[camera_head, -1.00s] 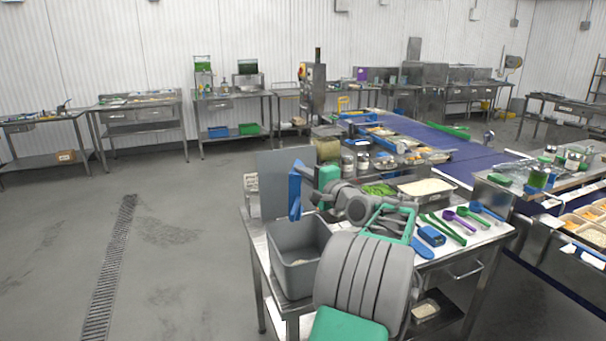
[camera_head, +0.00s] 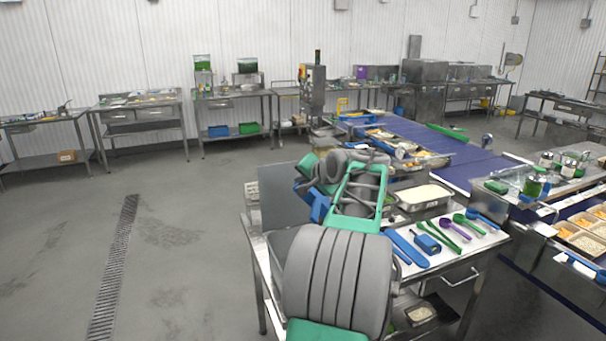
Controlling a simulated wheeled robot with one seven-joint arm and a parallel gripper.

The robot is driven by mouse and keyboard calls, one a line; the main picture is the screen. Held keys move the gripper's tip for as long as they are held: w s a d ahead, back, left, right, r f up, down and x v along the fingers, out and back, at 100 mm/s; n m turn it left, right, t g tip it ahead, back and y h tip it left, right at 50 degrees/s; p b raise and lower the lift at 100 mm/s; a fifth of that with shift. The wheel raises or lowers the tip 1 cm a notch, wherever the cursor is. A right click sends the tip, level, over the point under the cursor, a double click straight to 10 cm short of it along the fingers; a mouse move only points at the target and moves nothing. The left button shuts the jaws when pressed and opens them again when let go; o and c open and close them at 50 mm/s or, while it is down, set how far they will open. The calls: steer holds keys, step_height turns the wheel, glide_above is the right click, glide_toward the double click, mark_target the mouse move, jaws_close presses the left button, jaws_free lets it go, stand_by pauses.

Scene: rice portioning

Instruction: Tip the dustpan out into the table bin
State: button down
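The blue dustpan (camera_head: 314,203) is at the end of my arm, in the air above the table's left part, and it is tilted. My gripper (camera_head: 311,184) appears shut on it, though my arm hides the fingers. The grey table bin (camera_head: 276,247) stands at the left end of the steel table, below the dustpan. My arm covers most of the bin, and its inside cannot be seen. I cannot tell whether anything is still in the dustpan.
A grey upright panel (camera_head: 283,192) stands behind the bin. Open floor lies left.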

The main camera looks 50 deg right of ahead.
steer(key=shift+w+a+r+n+g+h, duration=0.3)
steer(key=shift+r+n+g, duration=0.25)
steer(key=shift+g, duration=0.25)
steer(key=g, duration=0.1)
steer(key=n+g, duration=0.1)
steer(key=shift+r+n+g+h+b, duration=0.25)
steer(key=shift+r+g+h+b, duration=0.05)
steer(key=shift+h+b, duration=0.1)
steer(key=shift+s+d+r+n+g+h+p, duration=0.1)
steer(key=shift+r+n+g+h+p, duration=0.55)
steer(key=shift+g+p, duration=0.45)
steer(key=shift+s+d+f, duration=0.15)
steer(key=shift+f, duration=0.05)
